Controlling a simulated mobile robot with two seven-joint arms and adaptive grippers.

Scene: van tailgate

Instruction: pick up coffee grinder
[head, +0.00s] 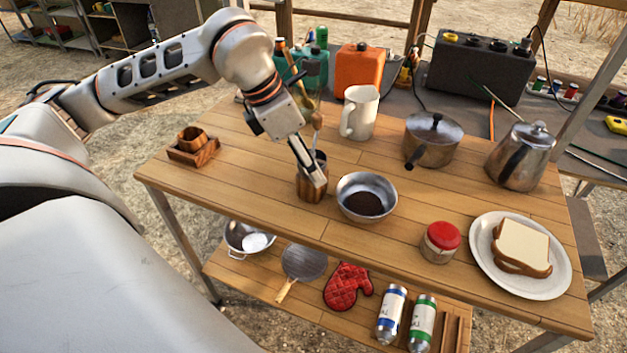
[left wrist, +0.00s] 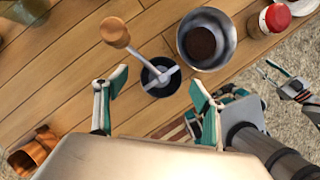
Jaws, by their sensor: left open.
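The coffee grinder (head: 311,188) is a wooden cylinder with a dark open top and a crank with a wooden knob. It stands upright on the table, left of the metal bowl. In the left wrist view the grinder (left wrist: 160,78) is seen from above, its crank reaching up-left to the knob. My left gripper (head: 314,176) is at the grinder, hiding part of it in the head view. In the left wrist view my left gripper (left wrist: 159,88) is open, its fingers on either side of the grinder's top with gaps visible.
A metal bowl of dark grounds (head: 366,197) stands close right of the grinder. A white pitcher (head: 360,112) and a pot (head: 432,140) are behind. A red-lidded jar (head: 440,243) and a plate of bread (head: 480,262) are at right. A wooden cup stand (head: 193,150) is at left.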

